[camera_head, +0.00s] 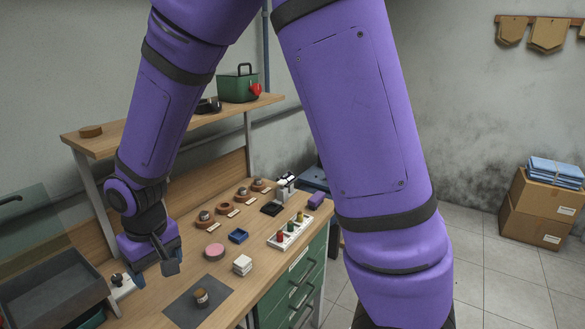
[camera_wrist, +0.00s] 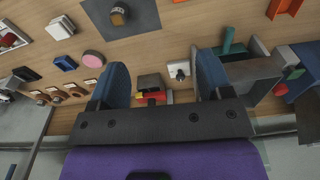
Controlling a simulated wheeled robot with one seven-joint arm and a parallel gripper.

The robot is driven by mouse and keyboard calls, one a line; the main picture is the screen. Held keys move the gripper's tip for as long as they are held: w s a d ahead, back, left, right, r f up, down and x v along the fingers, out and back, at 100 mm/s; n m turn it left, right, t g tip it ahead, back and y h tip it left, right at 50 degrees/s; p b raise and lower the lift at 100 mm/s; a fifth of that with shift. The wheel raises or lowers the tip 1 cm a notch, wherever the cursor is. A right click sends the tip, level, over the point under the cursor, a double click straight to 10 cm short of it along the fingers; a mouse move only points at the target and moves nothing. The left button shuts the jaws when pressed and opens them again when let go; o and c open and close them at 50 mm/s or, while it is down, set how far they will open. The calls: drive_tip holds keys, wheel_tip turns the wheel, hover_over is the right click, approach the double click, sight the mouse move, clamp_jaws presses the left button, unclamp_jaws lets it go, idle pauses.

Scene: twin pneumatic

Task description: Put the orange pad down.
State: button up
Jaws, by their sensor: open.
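My gripper (camera_head: 160,260) hangs low over the left part of the workbench. In the wrist view its two blue-grey fingers (camera_wrist: 163,78) are wide apart, with nothing held between them. Beyond the fingers, a dark block with a small red and yellow piece (camera_wrist: 152,98) shows through the gap. An orange angled piece (camera_wrist: 285,7) lies at the top right of the wrist view, apart from the fingers and cut by the frame edge. I cannot tell whether it is the orange pad. No orange pad shows clearly in the head view.
A dark mat (camera_head: 182,314) bears a brown cylinder (camera_head: 201,297). A pink disc (camera_head: 214,251), blue tray (camera_head: 238,236) and white stack (camera_head: 242,264) stand to its right and behind. A grey bin (camera_head: 60,294) is at left. A shelf (camera_head: 110,143) rises behind.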

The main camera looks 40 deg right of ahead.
drive_tip(key=s+d+r+t, duration=0.1)
drive_tip(key=s+d+r, duration=0.1)
drive_tip(key=d+r, duration=0.55)
drive_tip(key=s+d+r+m+t, duration=0.2)
drive_tip(key=s+d+r+t, duration=0.1)
drive_tip(key=s+d+r, duration=0.9)
drive_tip(key=s+r, duration=0.2)
drive_tip(key=s, duration=0.3)
drive_tip(key=shift+d+r+m, duration=0.15)
drive_tip(key=shift+r+m, duration=0.1)
drive_tip(key=shift+m, duration=0.05)
